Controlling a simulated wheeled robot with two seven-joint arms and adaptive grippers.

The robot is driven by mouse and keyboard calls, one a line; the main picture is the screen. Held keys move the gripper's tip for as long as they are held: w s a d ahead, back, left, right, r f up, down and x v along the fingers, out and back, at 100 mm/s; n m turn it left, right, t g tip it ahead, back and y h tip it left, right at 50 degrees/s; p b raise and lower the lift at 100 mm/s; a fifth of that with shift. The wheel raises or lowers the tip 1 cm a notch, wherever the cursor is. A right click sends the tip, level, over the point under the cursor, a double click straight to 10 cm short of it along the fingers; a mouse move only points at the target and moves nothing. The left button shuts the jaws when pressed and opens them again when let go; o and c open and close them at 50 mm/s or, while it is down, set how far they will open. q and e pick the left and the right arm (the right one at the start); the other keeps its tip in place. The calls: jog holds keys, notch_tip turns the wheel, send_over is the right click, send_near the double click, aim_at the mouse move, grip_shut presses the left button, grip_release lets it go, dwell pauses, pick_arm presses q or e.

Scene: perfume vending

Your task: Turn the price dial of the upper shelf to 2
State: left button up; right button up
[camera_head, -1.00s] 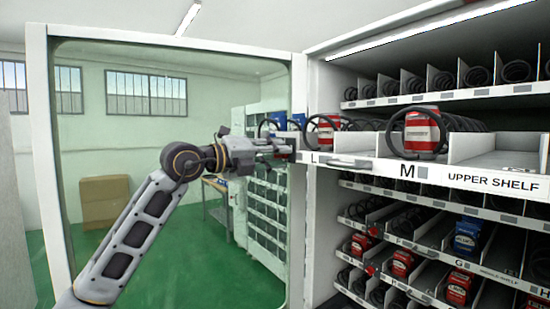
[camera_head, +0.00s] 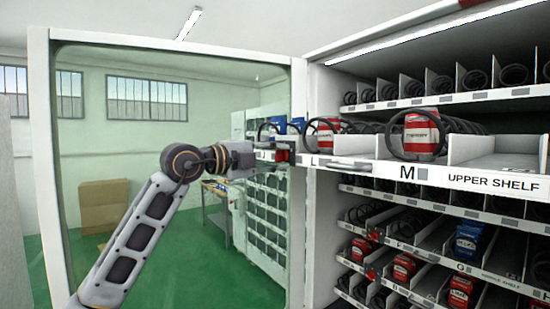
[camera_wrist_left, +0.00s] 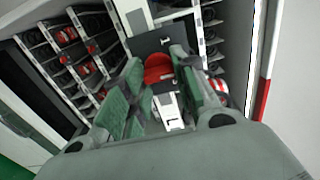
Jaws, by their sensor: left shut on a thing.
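The upper shelf (camera_head: 455,176) is pulled out from the vending cabinet, its white front strip marked with letters and "UPPER SHELF". My left gripper (camera_head: 275,157) is at the left end of this strip. In the left wrist view the green-padded fingers of my left gripper (camera_wrist_left: 160,88) are on both sides of a red round dial (camera_wrist_left: 158,68) with a white part below it. The gripper is shut on the dial. The dial's number cannot be read. My right gripper is out of view.
The open glass door (camera_head: 298,220) stands just left of the shelf, behind my arm. Red boxes (camera_head: 421,133) stand in coils on the upper shelf. Lower shelves hold red and blue boxes (camera_head: 467,240). The green floor (camera_head: 180,265) is clear.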

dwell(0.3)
pick_arm(q)
jog(key=o, duration=1)
jog(key=v, duration=1.2)
jog(key=shift+w+f, duration=0.1)
